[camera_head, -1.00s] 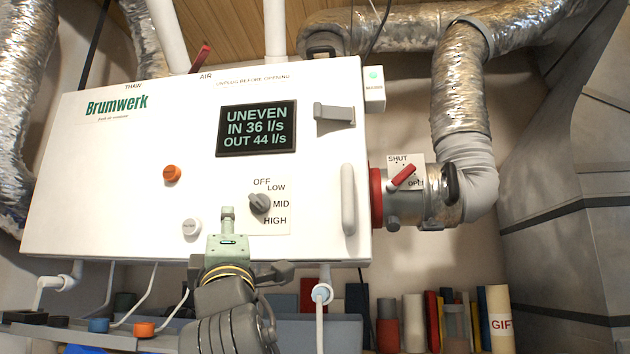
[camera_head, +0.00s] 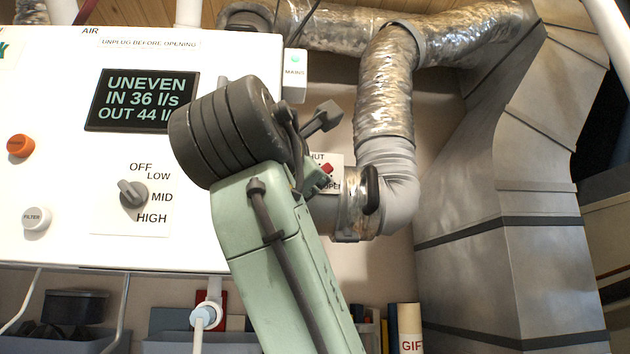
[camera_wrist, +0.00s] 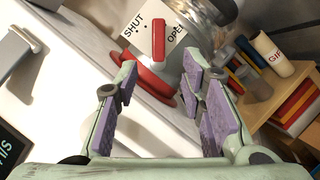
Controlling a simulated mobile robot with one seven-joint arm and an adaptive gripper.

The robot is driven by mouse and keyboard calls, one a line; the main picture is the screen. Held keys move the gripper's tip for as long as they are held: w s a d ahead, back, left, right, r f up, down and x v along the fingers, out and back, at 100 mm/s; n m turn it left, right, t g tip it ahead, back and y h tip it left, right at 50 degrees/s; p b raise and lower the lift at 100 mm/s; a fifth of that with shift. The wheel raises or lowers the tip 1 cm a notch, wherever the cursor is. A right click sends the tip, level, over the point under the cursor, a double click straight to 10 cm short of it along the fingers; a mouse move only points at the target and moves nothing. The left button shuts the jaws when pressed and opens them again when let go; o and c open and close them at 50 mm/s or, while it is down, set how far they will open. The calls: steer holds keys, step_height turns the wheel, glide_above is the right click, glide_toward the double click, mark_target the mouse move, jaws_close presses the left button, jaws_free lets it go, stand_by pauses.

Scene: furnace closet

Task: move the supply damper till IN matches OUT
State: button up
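The supply damper's red lever (camera_wrist: 158,40) is ahead of my gripper (camera_wrist: 160,72) in the wrist view, on a white plate (camera_wrist: 138,27) marked SHUT and OPEN. The lever stands between the two marks. My gripper is open, with its purple-padded fingers apart and nothing between them. In the head view the lever (camera_head: 327,169) shows only in part behind my arm. The unit's display (camera_head: 140,100) reads UNEVEN, IN 36 l/s, OUT 44; my arm hides its right edge.
A fan knob (camera_head: 132,193) marked OFF, LOW, MID and HIGH is on the white unit. A black-handled clamp (camera_head: 371,190) is beside the damper. A silver duct (camera_head: 385,90) rises above. Books and a GIFT roll (camera_head: 410,330) stand below.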

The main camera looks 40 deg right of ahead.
steer(key=p+x, duration=0.4)
steer(key=x, duration=0.6)
steer(key=shift+r, duration=0.15)
jaws_close()
